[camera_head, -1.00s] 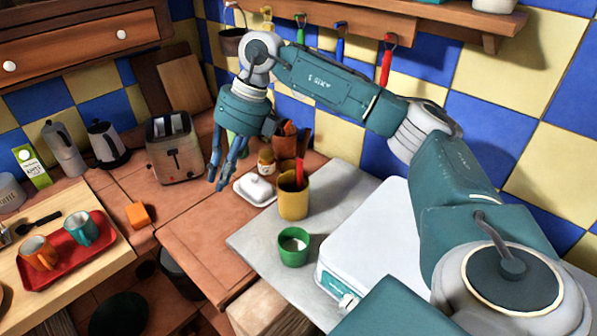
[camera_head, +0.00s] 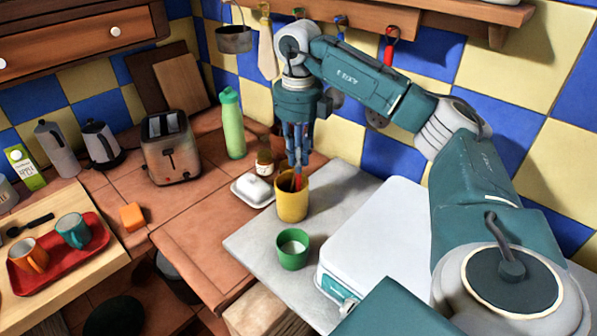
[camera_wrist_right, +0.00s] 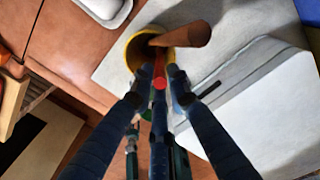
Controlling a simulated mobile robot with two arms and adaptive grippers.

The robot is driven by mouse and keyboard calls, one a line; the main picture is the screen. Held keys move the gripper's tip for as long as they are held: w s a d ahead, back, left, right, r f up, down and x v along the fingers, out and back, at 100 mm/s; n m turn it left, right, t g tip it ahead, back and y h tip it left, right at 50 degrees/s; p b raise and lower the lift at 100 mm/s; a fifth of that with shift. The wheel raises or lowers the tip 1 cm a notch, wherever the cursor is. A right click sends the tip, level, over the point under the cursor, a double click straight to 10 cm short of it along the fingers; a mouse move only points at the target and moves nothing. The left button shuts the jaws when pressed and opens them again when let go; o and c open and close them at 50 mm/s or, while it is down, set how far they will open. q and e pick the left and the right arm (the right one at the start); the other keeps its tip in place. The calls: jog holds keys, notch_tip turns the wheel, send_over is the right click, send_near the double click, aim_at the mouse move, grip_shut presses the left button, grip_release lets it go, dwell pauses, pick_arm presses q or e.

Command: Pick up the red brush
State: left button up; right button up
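The red brush (camera_head: 298,182) stands in a yellow cup (camera_head: 292,205) on the grey slab. In the right wrist view its red handle (camera_wrist_right: 159,72) points up between my fingers, over the yellow cup (camera_wrist_right: 132,52). My right gripper (camera_head: 298,164) is directly above the cup, pointing down, with its fingers on either side of the handle. In the right wrist view the right gripper (camera_wrist_right: 158,77) looks open, with small gaps beside the handle. The brush's lower end is hidden in the cup. My left gripper is not in view.
A brown wooden handle (camera_wrist_right: 187,36) also sticks out of the cup. A green cup (camera_head: 293,250), a white butter dish (camera_head: 253,190) and a small jar (camera_head: 264,163) stand close by. A large white box (camera_head: 375,240) is at the right.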

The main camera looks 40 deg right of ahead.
aim_at(299, 188)
notch_tip(299, 188, down, 3)
jog(key=shift+d+f, duration=0.1)
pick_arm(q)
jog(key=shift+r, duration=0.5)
pick_arm(e)
grip_shut()
